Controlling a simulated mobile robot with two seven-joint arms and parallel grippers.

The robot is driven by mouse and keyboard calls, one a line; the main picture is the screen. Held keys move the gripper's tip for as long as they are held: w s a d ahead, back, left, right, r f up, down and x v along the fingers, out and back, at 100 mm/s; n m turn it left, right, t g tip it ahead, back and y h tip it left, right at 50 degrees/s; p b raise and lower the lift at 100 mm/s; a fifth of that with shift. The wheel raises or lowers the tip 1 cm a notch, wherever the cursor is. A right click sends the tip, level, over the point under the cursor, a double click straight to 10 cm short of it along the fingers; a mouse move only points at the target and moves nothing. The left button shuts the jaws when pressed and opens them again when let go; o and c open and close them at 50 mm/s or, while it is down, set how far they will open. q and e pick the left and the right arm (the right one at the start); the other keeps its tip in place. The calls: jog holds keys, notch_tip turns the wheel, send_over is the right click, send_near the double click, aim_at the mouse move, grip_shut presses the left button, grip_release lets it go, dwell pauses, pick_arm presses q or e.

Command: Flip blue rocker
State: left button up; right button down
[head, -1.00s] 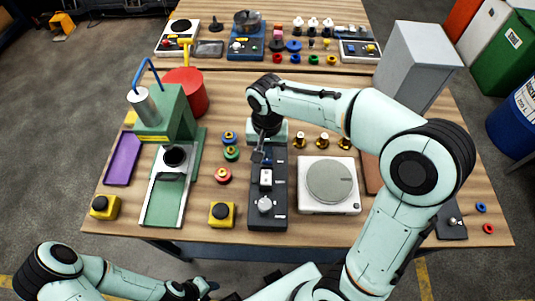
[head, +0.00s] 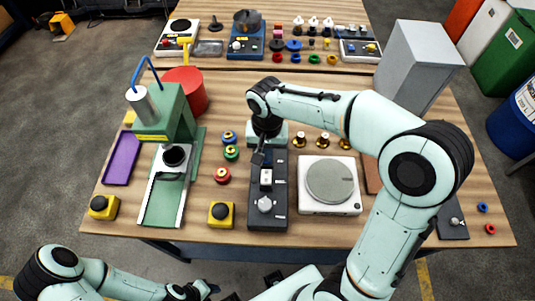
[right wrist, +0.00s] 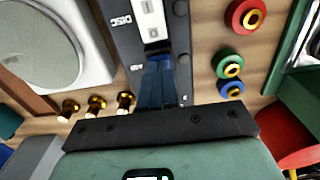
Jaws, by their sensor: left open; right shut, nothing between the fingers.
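A dark control panel (head: 267,218) stands in the middle of the table, with a white rocker (head: 266,177) and a pale knob (head: 265,204). My right gripper (head: 258,157) is shut and empty, tips down over the panel's far part. In the right wrist view its fingers (right wrist: 157,76) reach the panel beside the "AIR" label, beyond the white rocker (right wrist: 151,20) marked "DISC". A bit of blue rocker (right wrist: 158,58) shows at the fingertips; most of it is hidden, and I cannot tell its tilt or whether the fingers touch it. My left gripper (head: 205,288) is open below the table's front edge.
A white unit with a round grey plate (head: 330,180) stands right of the panel. Coloured rings (head: 222,175) and a yellow box with a black button (head: 221,214) are on its left. A green press (head: 170,120) stands further left.

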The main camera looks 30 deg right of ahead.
pick_arm(q)
jog(key=shift+s+f, duration=0.2)
jog(key=shift+f, duration=0.1)
pick_arm(e)
jog(key=shift+f, duration=0.4)
pick_arm(q)
jog(key=shift+r, duration=0.1)
pick_arm(e)
jog(key=shift+r, duration=0.1)
jog(key=shift+r+p, duration=0.65)
jog(key=shift+r, duration=0.7)
jog(key=shift+r+p, duration=1.1)
jog(key=shift+r, duration=1.05)
pick_arm(q)
jog(key=w+r, duration=0.4)
jog(key=shift+w+r, duration=0.25)
jog(key=shift+r, duration=0.15)
pick_arm(e)
jog(key=shift+w+f, duration=0.1)
pick_arm(q)
jog(key=shift+s, duration=0.1)
